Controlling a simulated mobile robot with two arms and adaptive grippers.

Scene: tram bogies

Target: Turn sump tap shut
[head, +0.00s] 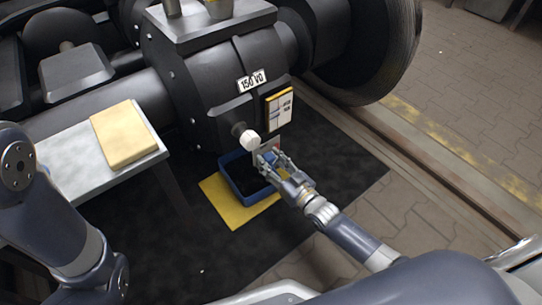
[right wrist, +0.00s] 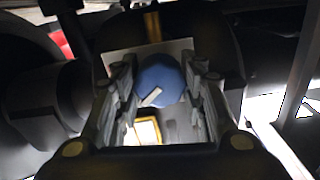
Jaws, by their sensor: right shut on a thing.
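The sump tap's blue round knob (right wrist: 160,78), with a pale pointer bar across it, sits between the two fingers of my right gripper in the right wrist view. My right gripper (head: 266,158) is shut on this knob, low on the front of the black gear casing (head: 215,85). In the head view the fingers hide most of the knob. A white cap (head: 250,140) on a dark stub is just up and left of the gripper. My left arm shows at the left edge; its gripper is not in view.
A blue tray (head: 224,167) with dark contents stands on a yellow sheet (head: 227,209) below the tap. A yellow pad (head: 123,134) lies on a pale bench (head: 60,157) at left. A card (head: 279,108) hangs on the casing. A large wheel (head: 375,50) is at upper right.

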